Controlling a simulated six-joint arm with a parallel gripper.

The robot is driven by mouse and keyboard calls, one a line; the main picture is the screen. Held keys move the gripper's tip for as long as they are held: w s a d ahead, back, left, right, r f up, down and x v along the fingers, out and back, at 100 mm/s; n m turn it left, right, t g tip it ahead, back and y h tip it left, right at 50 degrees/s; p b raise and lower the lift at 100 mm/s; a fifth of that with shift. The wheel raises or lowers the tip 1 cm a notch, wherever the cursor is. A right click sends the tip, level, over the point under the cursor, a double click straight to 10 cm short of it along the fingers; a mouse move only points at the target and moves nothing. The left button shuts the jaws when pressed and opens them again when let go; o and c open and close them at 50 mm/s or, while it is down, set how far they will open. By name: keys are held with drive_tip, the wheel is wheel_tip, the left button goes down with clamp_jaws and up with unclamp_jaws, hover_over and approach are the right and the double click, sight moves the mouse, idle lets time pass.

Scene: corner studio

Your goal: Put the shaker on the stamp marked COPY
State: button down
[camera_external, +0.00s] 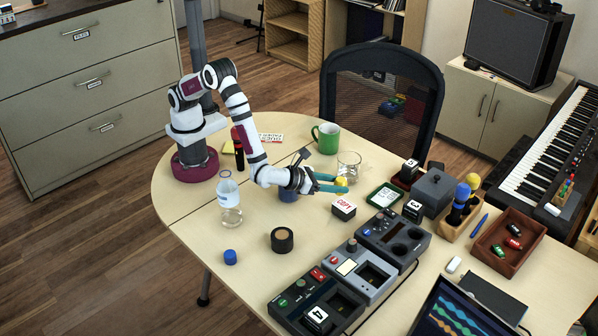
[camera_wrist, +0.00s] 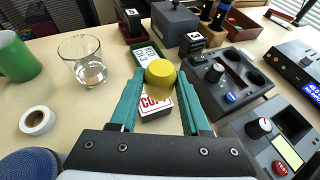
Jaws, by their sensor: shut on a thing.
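The shaker (camera_external: 341,185) is a small yellow rounded piece. It also shows in the wrist view (camera_wrist: 160,72), between the tips of my teal fingers. My gripper (camera_external: 340,184) is shut on it and holds it in the air. The stamp marked COPY (camera_external: 344,209) is a white block with red letters and a dark base, standing on the table. In the external view it lies just below the shaker, with a small gap between them. In the wrist view the stamp (camera_wrist: 156,104) shows between my fingers, its far edge partly hidden by the shaker.
A glass (camera_external: 348,165) and a green mug (camera_external: 326,138) stand behind my gripper. A green-edged card (camera_external: 384,195) and dark consoles (camera_external: 394,237) lie to the right. A clear bottle (camera_external: 229,200), a dark roll (camera_external: 282,240) and a blue cap (camera_external: 230,257) stand in front and left.

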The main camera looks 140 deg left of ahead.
sight(340, 206)
drive_tip(key=shift+w+a+f, duration=0.2)
drive_tip(key=shift+a+f, duration=0.75)
drive_tip(key=shift+a, duration=0.1)
drive_tip(key=shift+f, duration=1.7)
drive_tip(key=shift+f, duration=0.1)
drive_tip(key=shift+c, duration=1.8)
unclamp_jaws()
